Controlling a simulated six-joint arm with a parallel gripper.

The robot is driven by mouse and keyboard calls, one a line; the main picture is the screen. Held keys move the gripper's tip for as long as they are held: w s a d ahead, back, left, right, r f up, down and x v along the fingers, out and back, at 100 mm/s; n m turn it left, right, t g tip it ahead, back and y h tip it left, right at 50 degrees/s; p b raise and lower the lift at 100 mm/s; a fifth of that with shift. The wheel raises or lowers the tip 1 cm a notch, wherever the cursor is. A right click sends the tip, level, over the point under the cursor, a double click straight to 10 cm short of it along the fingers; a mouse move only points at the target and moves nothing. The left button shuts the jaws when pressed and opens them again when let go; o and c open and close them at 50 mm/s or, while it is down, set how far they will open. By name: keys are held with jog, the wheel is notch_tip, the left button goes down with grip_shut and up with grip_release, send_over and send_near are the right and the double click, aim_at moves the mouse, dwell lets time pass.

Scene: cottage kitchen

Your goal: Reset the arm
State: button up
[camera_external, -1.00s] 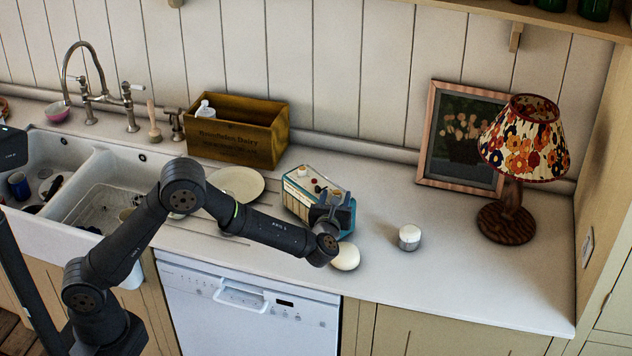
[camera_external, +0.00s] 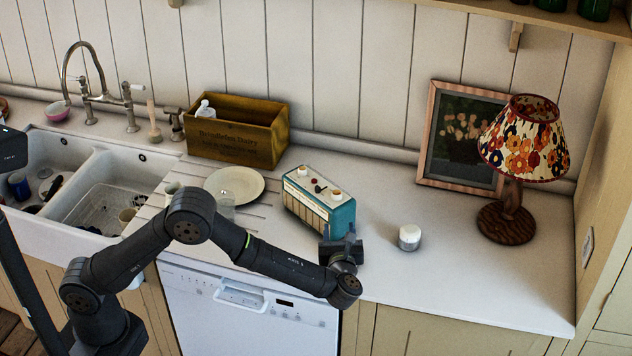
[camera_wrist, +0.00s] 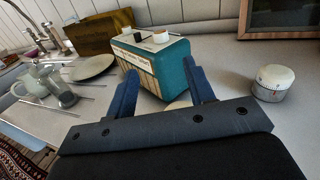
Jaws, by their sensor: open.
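My gripper (camera_external: 341,233) is in front of the teal and cream radio (camera_external: 340,215), near the front edge of the counter. In the wrist view my gripper (camera_wrist: 166,80) has its two blue fingers spread apart with the radio (camera_wrist: 177,62) beyond them. Nothing is held between the fingers. A pale rounded thing (camera_wrist: 178,104) shows partly between the fingers in the wrist view; the rest of it is hidden by my gripper.
A white timer (camera_external: 409,238) stands right of my gripper, also in the wrist view (camera_wrist: 272,83). A plate (camera_external: 235,185), a glass jar (camera_external: 226,205) and a wooden crate (camera_external: 236,130) lie left. A lamp (camera_external: 513,180) and framed picture (camera_external: 432,140) stand right. Counter between timer and lamp is clear.

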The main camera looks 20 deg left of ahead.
jog(key=shift+s+d+r+t+h, duration=0.1)
jog(key=shift+d+r+t+h, duration=0.25)
jog(key=shift+r+t+h, duration=0.5)
dwell(1.1)
